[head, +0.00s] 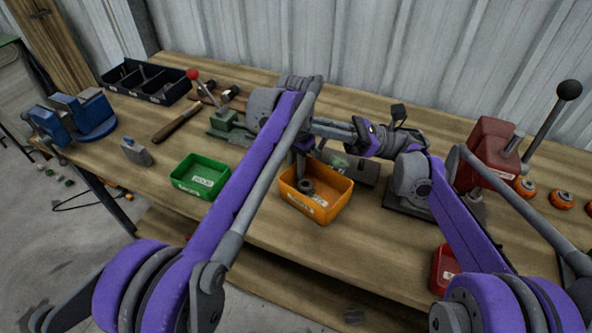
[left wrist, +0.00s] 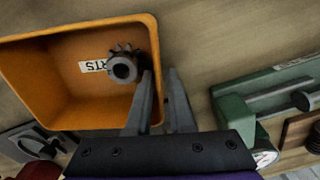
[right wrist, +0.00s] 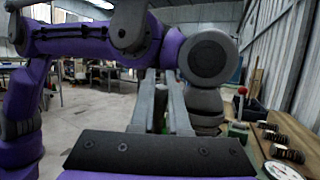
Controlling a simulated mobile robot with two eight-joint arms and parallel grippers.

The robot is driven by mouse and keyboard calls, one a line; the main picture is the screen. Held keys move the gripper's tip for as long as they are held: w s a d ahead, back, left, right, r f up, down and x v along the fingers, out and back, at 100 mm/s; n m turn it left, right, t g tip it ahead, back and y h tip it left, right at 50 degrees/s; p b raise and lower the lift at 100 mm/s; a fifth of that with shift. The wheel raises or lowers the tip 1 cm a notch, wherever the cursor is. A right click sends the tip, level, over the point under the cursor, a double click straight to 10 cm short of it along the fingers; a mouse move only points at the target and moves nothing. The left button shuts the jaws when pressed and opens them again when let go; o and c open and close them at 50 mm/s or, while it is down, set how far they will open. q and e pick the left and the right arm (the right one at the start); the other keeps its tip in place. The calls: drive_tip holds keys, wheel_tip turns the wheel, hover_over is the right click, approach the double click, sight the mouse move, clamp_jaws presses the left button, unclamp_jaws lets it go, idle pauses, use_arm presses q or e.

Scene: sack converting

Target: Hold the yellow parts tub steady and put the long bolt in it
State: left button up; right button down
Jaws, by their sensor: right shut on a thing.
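The yellow parts tub (head: 329,207), orange-yellow with a white label, stands on the bench; it also fills the upper left of the left wrist view (left wrist: 60,75). A grey toothed part (left wrist: 122,66) is inside it. My left gripper (head: 301,172) points down at the tub's far wall. In the left wrist view its fingers (left wrist: 160,85) are apart, one inside the wall and one outside. My right gripper (head: 325,128) is level, pointing left above and behind the tub. In the right wrist view its fingers (right wrist: 161,85) are shut on a grey thing, probably the long bolt, mostly hidden.
A green tub (head: 200,178) stands left of the yellow one, a red tub (head: 442,268) to the right near the front edge. A red lever press (head: 492,150) stands behind at the right. A blue vise (head: 80,115) and black divided tray (head: 147,82) are at the left.

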use_arm(q)
drive_tip(key=shift+f, duration=0.55)
clamp_jaws()
drive_tip(key=shift+d, duration=0.2)
idle(0.9)
